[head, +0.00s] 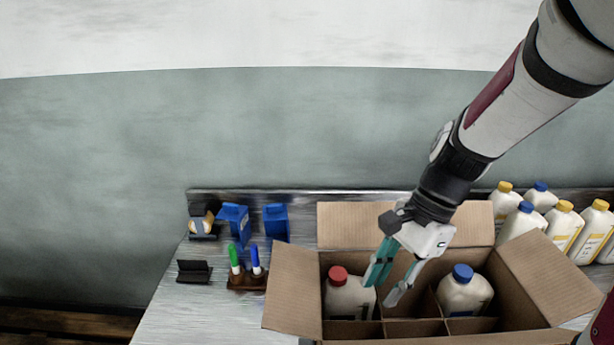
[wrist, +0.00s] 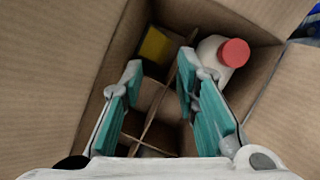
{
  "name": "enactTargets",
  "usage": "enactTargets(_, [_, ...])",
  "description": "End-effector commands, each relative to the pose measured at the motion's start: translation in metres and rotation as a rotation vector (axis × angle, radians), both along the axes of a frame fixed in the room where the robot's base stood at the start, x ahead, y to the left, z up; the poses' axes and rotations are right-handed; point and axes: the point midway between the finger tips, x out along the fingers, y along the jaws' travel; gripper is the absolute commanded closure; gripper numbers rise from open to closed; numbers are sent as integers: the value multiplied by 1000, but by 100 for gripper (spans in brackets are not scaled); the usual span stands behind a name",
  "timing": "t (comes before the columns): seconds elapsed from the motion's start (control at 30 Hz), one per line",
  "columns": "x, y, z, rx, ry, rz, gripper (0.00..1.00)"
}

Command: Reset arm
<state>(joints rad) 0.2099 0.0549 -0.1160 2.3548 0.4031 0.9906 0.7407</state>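My gripper (head: 381,292) is over the open cardboard box (head: 291,287), pointing down, with its tips between two bottles. Its teal-padded fingers stand apart, and nothing shows between them in the wrist view (wrist: 160,80). A white bottle with a red cap (head: 348,299) stands in a left compartment, close beside the left finger. In the wrist view the red-capped bottle (wrist: 217,55) is outside the right finger. A white bottle with a blue cap (head: 464,291) stands in a compartment right of my gripper. I cannot tell whether a finger touches the red-capped bottle.
Cardboard dividers (wrist: 150,125) split the box, and its flaps are spread open. A yellow item (wrist: 154,45) lies in one compartment. Several white bottles (head: 561,226) stand at the right. A marker holder (head: 247,281), blue containers (head: 276,222) and a black holder (head: 194,271) stand at the left.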

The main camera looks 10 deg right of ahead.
Motion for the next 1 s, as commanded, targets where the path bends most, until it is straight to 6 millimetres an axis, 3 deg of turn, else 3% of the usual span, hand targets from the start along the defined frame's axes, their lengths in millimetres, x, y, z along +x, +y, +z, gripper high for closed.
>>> enactTargets(0.17, [-4, 4, 17, -34, -84, 116, 72])
enactTargets(0.7, [-51, 15, 116, -427, -628, 1015, 72])
enactTargets(1.0, [-65, 14, 137, -574, -729, 1240, 72])
